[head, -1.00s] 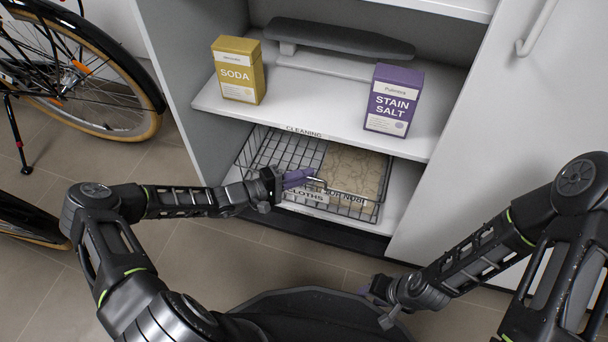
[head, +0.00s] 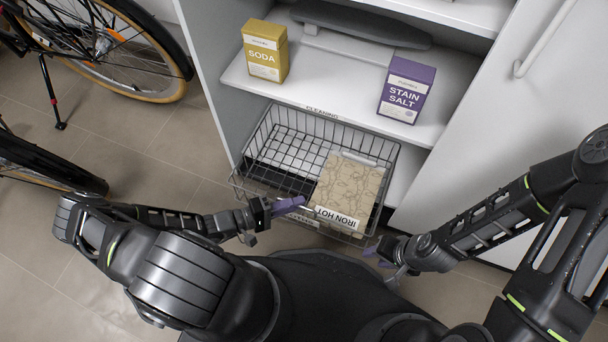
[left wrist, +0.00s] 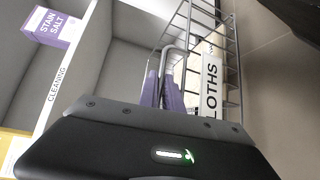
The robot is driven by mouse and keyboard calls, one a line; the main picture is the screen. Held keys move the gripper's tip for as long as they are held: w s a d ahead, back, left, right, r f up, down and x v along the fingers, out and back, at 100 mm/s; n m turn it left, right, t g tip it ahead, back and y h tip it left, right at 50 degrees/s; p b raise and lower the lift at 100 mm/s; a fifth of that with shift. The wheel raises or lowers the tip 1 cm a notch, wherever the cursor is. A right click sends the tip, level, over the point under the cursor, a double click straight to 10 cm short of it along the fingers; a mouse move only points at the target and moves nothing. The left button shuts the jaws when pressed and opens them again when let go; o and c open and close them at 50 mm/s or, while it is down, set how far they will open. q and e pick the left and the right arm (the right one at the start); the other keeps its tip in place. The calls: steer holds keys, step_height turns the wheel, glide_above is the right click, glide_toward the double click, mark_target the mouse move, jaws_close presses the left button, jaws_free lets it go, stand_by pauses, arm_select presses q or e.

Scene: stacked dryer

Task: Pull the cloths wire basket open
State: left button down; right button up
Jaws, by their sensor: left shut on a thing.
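The wire basket (head: 282,153) is out past the front of the lowest shelf, its back part still under the shelf above. It also shows in the left wrist view (left wrist: 232,72), with its CLOTHS label (left wrist: 211,86). A beige patterned item marked IRON HOT (head: 350,190) lies in its right half; the left half shows bare wire. My left gripper (head: 299,201) is at the basket's front, its purple fingers shut on the bar handle (left wrist: 178,53). My right gripper (head: 374,251) is low, right of the basket and apart from it; its jaw gap is unclear.
A yellow SODA box (head: 266,50) and a purple STAIN SALT box (head: 405,90) stand on the shelf above, near an ironing board (head: 365,25). The cabinet door (head: 480,130) stands at the right. Bicycles (head: 150,85) are at the left. Tiled floor is clear between.

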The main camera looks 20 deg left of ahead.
arm_select(q)
steer(key=shift+s+a+p, duration=0.15)
steer(key=shift+s+p, duration=0.45)
steer(key=shift+s, duration=2.1)
steer(key=c, duration=1.8)
jaws_free()
steer(key=p+v, duration=0.1)
steer(key=v, duration=0.6)
steer(key=shift+s+a, duration=0.2)
steer(key=shift+a, duration=0.15)
steer(key=shift+r, duration=0.15)
